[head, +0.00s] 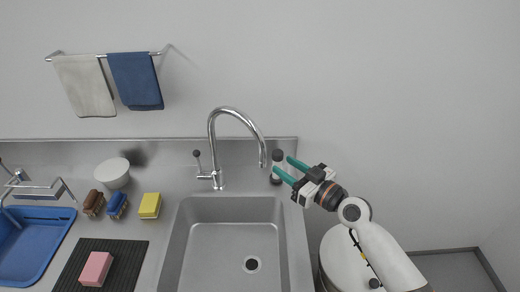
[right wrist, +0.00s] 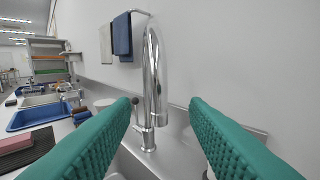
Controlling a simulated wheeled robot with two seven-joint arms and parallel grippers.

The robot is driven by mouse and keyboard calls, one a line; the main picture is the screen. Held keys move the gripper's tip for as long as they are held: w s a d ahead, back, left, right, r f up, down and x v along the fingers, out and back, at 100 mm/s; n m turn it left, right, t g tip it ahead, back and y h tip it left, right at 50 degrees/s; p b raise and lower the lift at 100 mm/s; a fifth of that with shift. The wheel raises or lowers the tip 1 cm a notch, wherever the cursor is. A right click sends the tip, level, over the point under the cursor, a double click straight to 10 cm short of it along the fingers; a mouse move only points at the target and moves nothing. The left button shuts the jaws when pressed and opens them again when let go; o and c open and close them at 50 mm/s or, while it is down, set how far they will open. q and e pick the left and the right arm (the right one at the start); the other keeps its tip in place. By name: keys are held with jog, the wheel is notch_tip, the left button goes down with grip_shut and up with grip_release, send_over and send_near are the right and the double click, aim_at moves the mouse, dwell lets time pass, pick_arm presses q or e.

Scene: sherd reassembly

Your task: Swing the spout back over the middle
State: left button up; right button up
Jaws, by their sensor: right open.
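The chrome faucet stands behind the sink (head: 195,265), with its arched spout (head: 229,110) turned toward the right side of the basin. The spout tip is at about the basin's right side, near the dark cylinder. A small side lever with a dark knob (head: 196,154) is on the faucet's left. My right gripper (head: 283,167) is open, its two teal fingers pointing left, just right of the spout tip and apart from it. In the right wrist view the spout (right wrist: 153,75) shows between the open fingers, farther off. My left gripper is not in view.
A dark cylinder (head: 277,158) stands behind my right fingers. Left of the sink are a yellow sponge (head: 150,206), brushes (head: 117,206), a white bowl (head: 112,172), a pink block (head: 96,269) on a dark mat and a blue tray (head: 30,250). Towels (head: 135,80) hang above.

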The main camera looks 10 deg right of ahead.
aim_at(263, 150)
jog(key=shift+p+x, duration=0.95)
jog(key=shift+x, duration=3.7)
jog(key=shift+c, duration=0.5)
grip_shut()
